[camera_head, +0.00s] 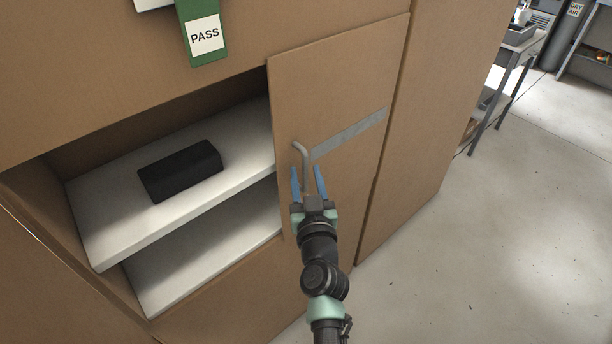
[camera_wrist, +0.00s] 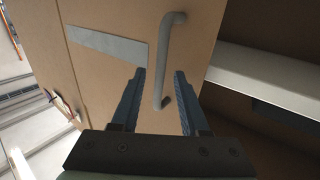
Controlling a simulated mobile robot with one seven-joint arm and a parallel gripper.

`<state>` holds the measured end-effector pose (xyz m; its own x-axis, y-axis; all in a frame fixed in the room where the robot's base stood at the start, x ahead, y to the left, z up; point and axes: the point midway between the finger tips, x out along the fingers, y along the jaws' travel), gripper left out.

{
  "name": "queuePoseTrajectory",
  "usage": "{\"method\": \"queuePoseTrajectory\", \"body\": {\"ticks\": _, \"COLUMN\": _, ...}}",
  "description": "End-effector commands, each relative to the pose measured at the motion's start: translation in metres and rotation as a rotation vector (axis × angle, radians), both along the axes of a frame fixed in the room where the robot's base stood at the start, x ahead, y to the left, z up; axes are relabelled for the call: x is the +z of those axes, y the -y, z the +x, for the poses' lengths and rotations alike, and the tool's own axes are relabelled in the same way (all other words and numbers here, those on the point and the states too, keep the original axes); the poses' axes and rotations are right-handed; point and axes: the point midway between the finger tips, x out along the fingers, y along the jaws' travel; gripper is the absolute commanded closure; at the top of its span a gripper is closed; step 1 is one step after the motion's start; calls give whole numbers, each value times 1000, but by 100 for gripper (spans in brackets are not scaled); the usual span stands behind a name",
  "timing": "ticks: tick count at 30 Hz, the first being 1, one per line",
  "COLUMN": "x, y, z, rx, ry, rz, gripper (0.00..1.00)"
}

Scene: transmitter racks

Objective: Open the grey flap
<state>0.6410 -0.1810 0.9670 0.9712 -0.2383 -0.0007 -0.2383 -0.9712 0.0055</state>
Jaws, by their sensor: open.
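A brown cabinet door panel (camera_head: 345,95) carries a grey strip (camera_head: 350,133) and a grey bar handle (camera_head: 301,150) near its left edge. I see no flap that is grey all over. In the wrist view the handle (camera_wrist: 164,50) runs down between my fingers, with the grey strip (camera_wrist: 108,43) to its left. My gripper (camera_head: 307,170) has blue fingers, is open and points at the handle. In the wrist view, my gripper (camera_wrist: 160,74) shows a gap on both sides of the handle's lower part. The fingers are not closed on it.
Left of the panel, an open compartment has a white shelf (camera_head: 110,220) with a black box (camera_head: 180,170) on it. A green PASS tag (camera_head: 204,38) hangs above. Clear floor (camera_head: 480,240) lies to the right, with a grey table (camera_head: 520,50) at the back.

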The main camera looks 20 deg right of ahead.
Motion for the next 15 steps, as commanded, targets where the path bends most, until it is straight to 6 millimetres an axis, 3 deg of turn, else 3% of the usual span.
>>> {"method": "queuePoseTrajectory", "body": {"ticks": 9, "x": 1, "y": 1, "z": 2, "rx": 0, "ry": 1, "rz": -1, "gripper": 55}}
{"method": "queuePoseTrajectory", "body": {"ticks": 15, "x": 0, "y": 0, "z": 2, "rx": 0, "ry": 1, "rz": -1, "gripper": 91}}
